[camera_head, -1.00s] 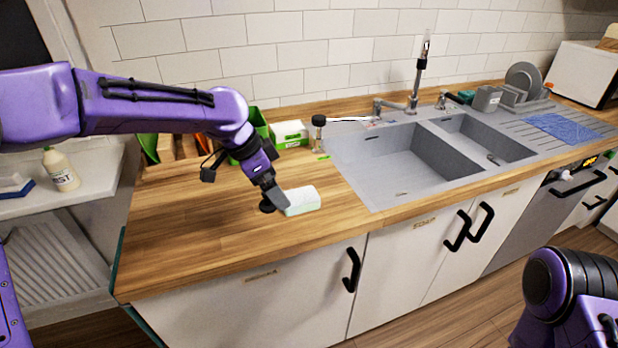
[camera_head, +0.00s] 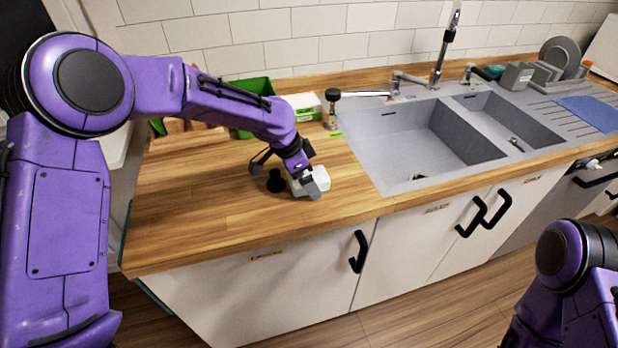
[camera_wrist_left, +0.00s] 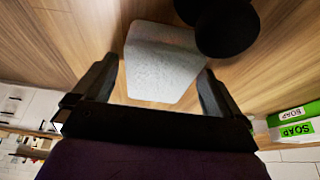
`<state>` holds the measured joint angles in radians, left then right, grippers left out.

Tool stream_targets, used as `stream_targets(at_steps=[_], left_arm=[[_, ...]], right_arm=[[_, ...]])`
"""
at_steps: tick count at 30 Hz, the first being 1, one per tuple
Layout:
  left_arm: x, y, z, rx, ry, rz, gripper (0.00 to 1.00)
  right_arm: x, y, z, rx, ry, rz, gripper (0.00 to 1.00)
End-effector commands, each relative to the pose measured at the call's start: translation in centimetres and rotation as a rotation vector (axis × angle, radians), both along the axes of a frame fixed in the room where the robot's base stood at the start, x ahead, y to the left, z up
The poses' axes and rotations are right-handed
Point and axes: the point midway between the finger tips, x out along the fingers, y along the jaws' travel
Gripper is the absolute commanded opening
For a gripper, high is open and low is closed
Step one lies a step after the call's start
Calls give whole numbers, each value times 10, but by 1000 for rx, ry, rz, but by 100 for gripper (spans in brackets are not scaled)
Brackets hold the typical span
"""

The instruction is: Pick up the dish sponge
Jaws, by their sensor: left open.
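The dish sponge (camera_head: 321,177), a pale block, lies on the wooden counter near the tip of my left arm. It is partly hidden by my left gripper (camera_head: 304,184) in the head view. In the left wrist view the sponge (camera_wrist_left: 162,62) shows as a light grey block. My left gripper (camera_wrist_left: 160,82) is open there, with one finger on each side of the sponge's near end. I cannot tell whether the fingers touch it. My right gripper is not in view; only part of my right arm shows at the lower right.
A black round object (camera_head: 275,181) stands close to the sponge; it also shows in the wrist view (camera_wrist_left: 228,28). A soap box (camera_head: 303,107) and green bin (camera_head: 250,90) are behind. The sink (camera_head: 420,150) is to the right. The counter's front left is clear.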

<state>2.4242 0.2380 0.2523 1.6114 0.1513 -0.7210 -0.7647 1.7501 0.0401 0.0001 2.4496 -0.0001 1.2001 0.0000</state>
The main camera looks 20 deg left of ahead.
Motion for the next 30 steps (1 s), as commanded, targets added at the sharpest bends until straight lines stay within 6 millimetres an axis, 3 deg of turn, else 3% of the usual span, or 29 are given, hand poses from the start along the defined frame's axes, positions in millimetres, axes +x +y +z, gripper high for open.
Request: stream_targets(at_steps=[4,9,23,27,30], left_arm=[[0,0,-1,0,1,0,99],[0,0,0,0,2,1,44],[0,1,5,-1,-1,1,43],[1,1,27,-1,-5,2,43],[-18,-5,52,0,-5,-2,43]], right_arm=[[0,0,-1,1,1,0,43],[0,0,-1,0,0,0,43],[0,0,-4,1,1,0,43],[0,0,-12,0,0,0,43],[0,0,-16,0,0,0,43]])
